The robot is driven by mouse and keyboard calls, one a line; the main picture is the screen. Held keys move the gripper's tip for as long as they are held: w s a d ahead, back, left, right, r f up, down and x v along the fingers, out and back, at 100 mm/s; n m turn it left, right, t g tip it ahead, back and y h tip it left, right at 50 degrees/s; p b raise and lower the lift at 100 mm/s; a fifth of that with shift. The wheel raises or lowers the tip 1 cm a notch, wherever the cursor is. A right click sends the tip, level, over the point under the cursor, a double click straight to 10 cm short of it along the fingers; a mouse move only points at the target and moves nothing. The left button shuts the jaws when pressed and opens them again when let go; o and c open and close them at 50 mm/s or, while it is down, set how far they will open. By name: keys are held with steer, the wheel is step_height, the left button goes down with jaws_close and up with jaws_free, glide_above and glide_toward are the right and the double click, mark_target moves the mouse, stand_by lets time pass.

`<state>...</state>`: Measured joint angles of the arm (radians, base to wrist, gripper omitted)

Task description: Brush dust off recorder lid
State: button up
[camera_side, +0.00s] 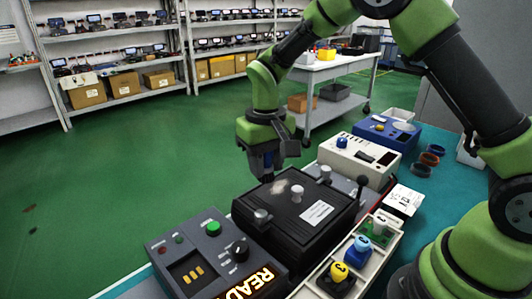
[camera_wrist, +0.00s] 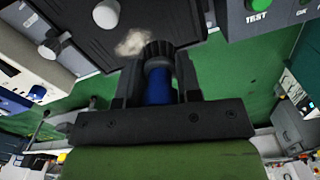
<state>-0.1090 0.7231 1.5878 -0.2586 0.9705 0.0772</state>
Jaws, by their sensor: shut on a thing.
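The black recorder (camera_side: 300,222) sits on the bench in front of my arm, its lid closed. A pale dust patch (camera_side: 279,187) lies near the lid's far edge, and it also shows in the wrist view (camera_wrist: 132,42). My gripper (camera_wrist: 157,72) is shut on a brush with a blue handle (camera_wrist: 157,88) and a dark head (camera_wrist: 157,51). The brush head is right beside the dust patch in the wrist view; I cannot tell whether it touches the lid. In the side view, my gripper (camera_side: 268,163) is just beyond the recorder's far edge, the brush mostly hidden.
A control box (camera_side: 215,262) with a lit READY display stands left of the recorder. A tray (camera_side: 318,280) with numbered knobs lies in front. A cream device (camera_side: 358,158) and a blue one (camera_side: 388,133) stand to the right. Light knobs (camera_side: 297,192) rise from the lid.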

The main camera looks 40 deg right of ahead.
mark_target(268, 181)
step_height(268, 181, down, 4)
steer(key=shift+f, duration=0.1)
steer(key=shift+d+f, duration=0.15)
steer(key=shift+d, duration=0.1)
steer(key=shift+c, duration=0.3)
steer(key=shift+d+f, duration=0.1)
steer(key=shift+d, duration=3.5)
steer(key=shift+a, duration=3.95)
steer(key=shift+r, duration=4.05)
steer(key=shift+f, duration=0.2)
